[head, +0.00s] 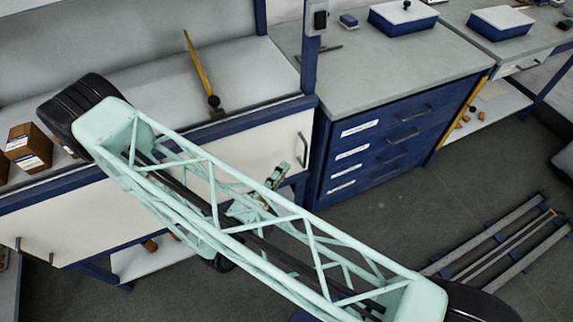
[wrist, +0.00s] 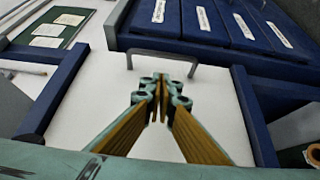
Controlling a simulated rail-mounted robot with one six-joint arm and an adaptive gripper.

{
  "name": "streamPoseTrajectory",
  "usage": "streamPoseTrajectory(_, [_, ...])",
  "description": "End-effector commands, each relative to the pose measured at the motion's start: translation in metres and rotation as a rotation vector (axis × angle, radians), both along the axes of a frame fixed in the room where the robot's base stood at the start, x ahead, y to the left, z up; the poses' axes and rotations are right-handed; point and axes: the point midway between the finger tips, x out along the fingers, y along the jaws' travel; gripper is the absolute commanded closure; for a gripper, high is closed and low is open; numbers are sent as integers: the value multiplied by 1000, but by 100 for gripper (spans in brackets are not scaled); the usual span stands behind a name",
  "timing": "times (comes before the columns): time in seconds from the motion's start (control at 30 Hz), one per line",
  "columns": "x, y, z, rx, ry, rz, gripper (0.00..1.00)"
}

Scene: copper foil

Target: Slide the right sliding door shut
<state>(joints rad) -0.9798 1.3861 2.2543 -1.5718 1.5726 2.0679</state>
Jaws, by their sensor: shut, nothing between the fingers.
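The right sliding door (head: 262,149) is a white panel under the workbench, between blue frame members. Its grey bar handle (head: 301,149) stands upright near the panel's right end. In the wrist view the white door panel (wrist: 205,105) fills the middle, and the handle (wrist: 160,54) spans it ahead of the fingertips. My gripper (head: 278,172) is in front of the door, left of and below the handle. In the wrist view my gripper (wrist: 163,82) is shut and empty, pointing toward the handle with a small apparent gap. My arm hides much of the door front in the head view.
A blue drawer cabinet (head: 385,145) stands right of the door. Another handle (head: 50,258) shows on the white front at far left. Brown boxes (head: 28,147) and a yellow-handled tool (head: 199,68) lie on the bench. Metal rails (head: 500,242) lie on the floor at right.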

Motion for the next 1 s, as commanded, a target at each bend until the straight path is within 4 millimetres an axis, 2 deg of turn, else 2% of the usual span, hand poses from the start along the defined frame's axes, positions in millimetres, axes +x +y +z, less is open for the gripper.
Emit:
streamPoseTrajectory(0.7, [-47, 32, 1, 0, -1, 1, 100])
streamPoseTrajectory(1.0, [-59, 40, 0, 0, 0, 0, 100])
